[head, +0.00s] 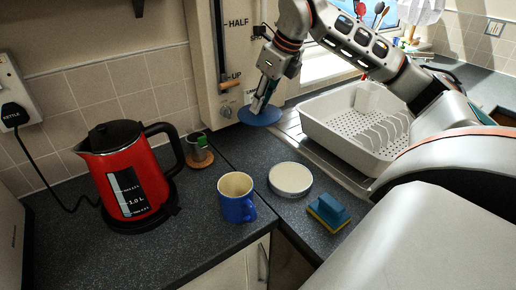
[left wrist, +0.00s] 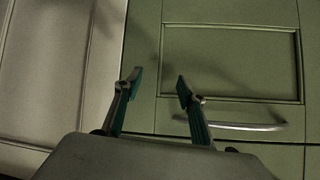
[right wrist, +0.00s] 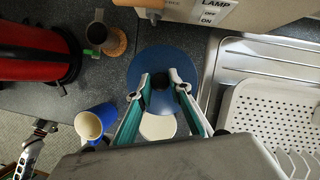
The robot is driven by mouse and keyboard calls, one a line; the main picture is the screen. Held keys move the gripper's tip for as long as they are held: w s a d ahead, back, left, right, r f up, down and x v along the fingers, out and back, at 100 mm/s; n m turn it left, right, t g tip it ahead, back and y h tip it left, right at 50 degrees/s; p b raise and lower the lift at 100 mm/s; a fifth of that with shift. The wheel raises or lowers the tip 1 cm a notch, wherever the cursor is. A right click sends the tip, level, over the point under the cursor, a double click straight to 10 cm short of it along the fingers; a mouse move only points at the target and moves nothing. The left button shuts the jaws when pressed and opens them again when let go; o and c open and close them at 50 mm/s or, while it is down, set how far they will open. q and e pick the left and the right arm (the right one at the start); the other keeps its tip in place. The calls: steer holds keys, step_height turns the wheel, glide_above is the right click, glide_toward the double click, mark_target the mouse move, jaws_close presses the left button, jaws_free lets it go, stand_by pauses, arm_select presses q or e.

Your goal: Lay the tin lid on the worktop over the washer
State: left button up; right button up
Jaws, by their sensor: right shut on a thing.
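My right gripper (head: 262,102) is shut on the dark knob of a blue round lid (head: 260,117), which I take for the tin lid. The lid hangs level in the air near the back of the worktop (head: 225,152). In the right wrist view the lid (right wrist: 140,65) is large below my right gripper (right wrist: 160,82) and covers part of a white round tin (right wrist: 157,127). I see no washer; the lid or other things may hide it. My left gripper (left wrist: 160,82) is open and empty, in front of green cabinet doors.
A red kettle (head: 125,178) stands at the left. A metal cup (head: 198,147) on a round coaster, a blue mug (head: 236,196), the white tin (head: 290,179) and a blue sponge (head: 329,211) stand on the worktop. A white dish rack (head: 345,128) is at the right.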

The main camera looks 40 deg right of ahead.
step_height(320, 180, down, 10)
steer(key=shift+r+b, duration=0.15)
steer(key=shift+b, duration=0.8)
steer(key=shift+w+f, duration=0.1)
steer(key=shift+f, duration=0.6)
arm_select(q)
steer(key=shift+a+f+b, duration=0.1)
steer(key=shift+f+b, duration=0.2)
steer(key=shift+f, duration=1.1)
arm_select(e)
steer(key=shift+f, duration=1.6)
steer(key=shift+f, duration=0.1)
steer(key=o, duration=1)
arm_select(q)
steer(key=shift+f, duration=0.1)
